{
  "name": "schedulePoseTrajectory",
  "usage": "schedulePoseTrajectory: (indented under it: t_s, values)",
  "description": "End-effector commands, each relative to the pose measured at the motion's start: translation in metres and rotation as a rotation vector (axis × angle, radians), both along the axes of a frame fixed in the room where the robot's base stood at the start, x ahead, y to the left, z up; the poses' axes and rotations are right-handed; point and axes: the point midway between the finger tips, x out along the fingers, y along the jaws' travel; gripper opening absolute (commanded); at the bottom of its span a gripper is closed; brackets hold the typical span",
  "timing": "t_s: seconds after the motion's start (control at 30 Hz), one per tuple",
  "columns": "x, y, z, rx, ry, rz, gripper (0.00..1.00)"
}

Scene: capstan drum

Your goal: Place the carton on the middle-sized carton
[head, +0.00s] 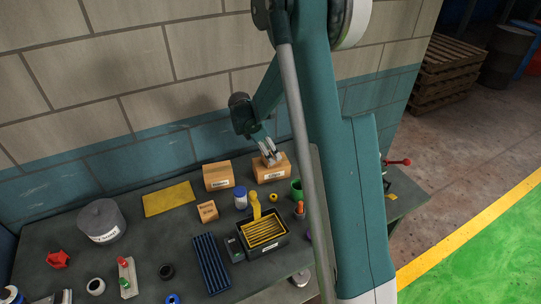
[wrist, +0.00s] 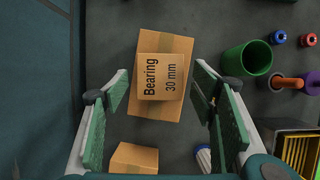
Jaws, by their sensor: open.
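A small tan carton (wrist: 162,77) labelled "Bearing 30 mm" rests flat on a larger tan carton (wrist: 152,112), turned slightly against it, in the wrist view. In the head view the lower carton (head: 272,176) stands near the wall, right of another carton (head: 218,178); this neighbour shows partly at the bottom of the wrist view (wrist: 135,156). A smaller carton (head: 207,211) lies in front. My gripper (head: 269,156) is open above the stack, its fingers on both sides of the small carton with gaps. In the head view the fingers mostly hide the small carton.
A green cup (head: 296,188) stands right of the stack, a blue-and-white can (head: 240,198) in front. A black bin with yellow ribs (head: 262,233), a blue tray (head: 211,266) and a grey pot (head: 102,220) are further off. The wall is close behind; a yellow mat (head: 168,199) lies left.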

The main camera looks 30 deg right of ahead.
Motion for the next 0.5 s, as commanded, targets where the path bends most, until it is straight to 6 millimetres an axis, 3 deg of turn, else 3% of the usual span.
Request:
schedulePoseTrajectory:
  t_s: [0.5]
  values:
    - [0.0, 0.029, 0.068, 0.0, 0.0, 0.001, 0.57]
